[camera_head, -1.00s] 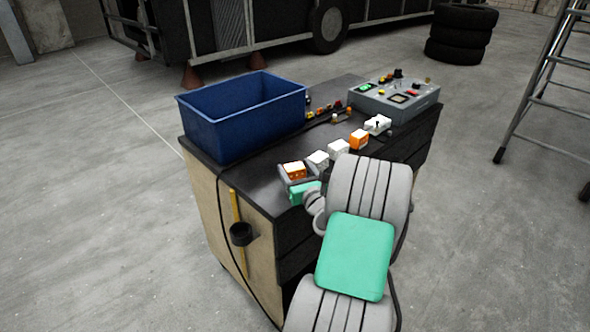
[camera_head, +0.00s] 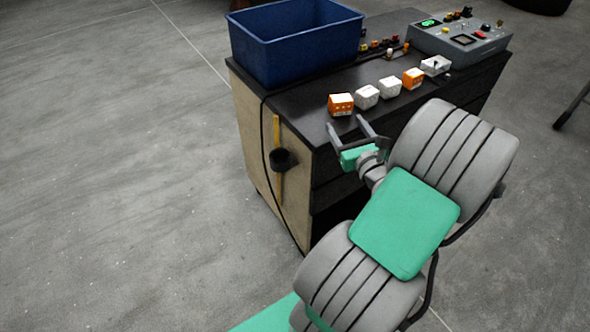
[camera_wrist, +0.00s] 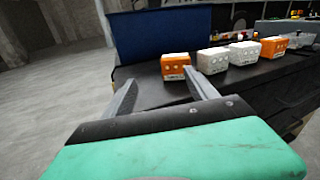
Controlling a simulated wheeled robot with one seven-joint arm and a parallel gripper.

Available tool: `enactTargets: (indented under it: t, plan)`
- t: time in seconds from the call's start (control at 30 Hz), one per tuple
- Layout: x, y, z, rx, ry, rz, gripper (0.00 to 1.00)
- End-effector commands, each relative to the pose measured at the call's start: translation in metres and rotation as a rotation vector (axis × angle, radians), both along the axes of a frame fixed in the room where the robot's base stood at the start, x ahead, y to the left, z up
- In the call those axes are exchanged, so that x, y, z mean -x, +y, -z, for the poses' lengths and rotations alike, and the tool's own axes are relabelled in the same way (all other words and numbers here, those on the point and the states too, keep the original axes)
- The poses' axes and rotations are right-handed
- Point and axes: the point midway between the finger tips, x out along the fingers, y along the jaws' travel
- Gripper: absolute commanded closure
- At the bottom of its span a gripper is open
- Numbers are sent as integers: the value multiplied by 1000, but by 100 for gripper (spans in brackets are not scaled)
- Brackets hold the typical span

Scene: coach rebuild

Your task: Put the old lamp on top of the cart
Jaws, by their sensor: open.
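The cart (camera_head: 300,103) has a black top and pale wooden side. A row of small blocks lies along its near edge: an orange block with a white top (camera_head: 341,104), two white blocks (camera_head: 366,97) (camera_head: 390,87), another orange one (camera_head: 413,78) and a white switch-like piece (camera_head: 436,65). I cannot tell which, if any, is the old lamp. My gripper (camera_head: 346,121) is open and empty at the cart's near edge, its fingers pointing at the nearest orange block, apart from it. In the wrist view that block (camera_wrist: 175,66) sits just beyond the fingertips.
A blue bin (camera_head: 296,45) stands on the cart's back left; its inside bottom is hidden. A grey control box (camera_head: 460,38) stands at the back right. Small coloured parts lie between them. A black cup-like holder (camera_head: 282,160) and yellow strip are on the cart's side. Floor at left is clear.

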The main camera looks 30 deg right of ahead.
Motion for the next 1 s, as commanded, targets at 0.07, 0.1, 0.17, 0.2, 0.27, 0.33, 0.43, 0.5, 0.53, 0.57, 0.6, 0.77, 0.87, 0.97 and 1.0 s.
enactTargets:
  t: [0.07,0.1,0.17,0.2,0.27,0.33,0.43,0.5,0.53,0.57,0.6,0.77,0.87,0.97,1.0]
  plan:
    - [-30,49,8,188,128,-173,33]
    - [-44,83,16,332,215,-297,33]
    - [-58,142,34,615,352,-532,33]
    - [-58,180,47,825,434,-701,33]
    - [-47,226,64,1137,523,-949,33]
    - [-23,263,77,1485,582,-1227,33]
    - [21,293,77,1922,587,-1596,33]
    - [50,302,70,2146,550,-1812,33]
    - [61,304,66,2218,529,-1888,33]
    - [72,306,63,2276,504,-1956,33]
    - [82,307,59,2336,473,-2029,33]
    - [102,310,52,-2233,-383,1991,33]
    - [102,309,52,-2231,-384,1993,33]
    - [102,309,52,-2232,-386,1994,33]
    - [102,309,52,-2232,-386,1994,33]
